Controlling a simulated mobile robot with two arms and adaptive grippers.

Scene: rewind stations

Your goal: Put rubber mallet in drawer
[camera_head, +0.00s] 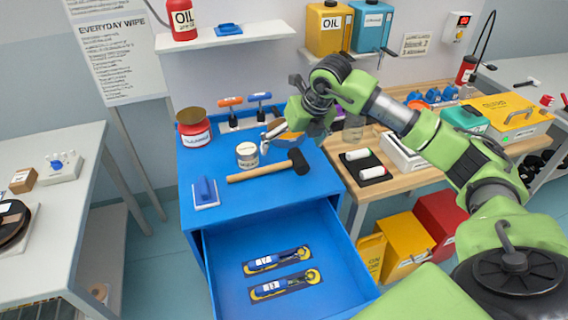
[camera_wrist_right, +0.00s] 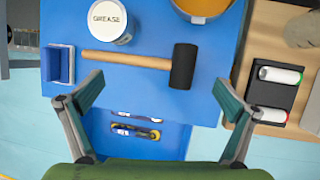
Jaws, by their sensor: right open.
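The rubber mallet (camera_head: 262,171) lies on top of the blue cabinet (camera_head: 228,205), its wooden handle to the left and black head to the right. It also shows in the right wrist view (camera_wrist_right: 130,60), between and beyond the fingers. The drawer (camera_head: 330,265) below is pulled open and holds two blue and yellow tools (camera_head: 278,260) in dark recesses. My right gripper (camera_head: 276,132) is above the cabinet top, behind the mallet in the head view. Its fingers (camera_wrist_right: 162,108) are spread wide with nothing between them. My left gripper is not in view.
A grease tin (camera_head: 247,154) stands close behind the mallet, and a blue-handled block (camera_head: 205,192) lies left of it. A red tin (camera_head: 194,130) and small orange and blue tools (camera_head: 258,98) stand at the back. The drawer's right part is bare.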

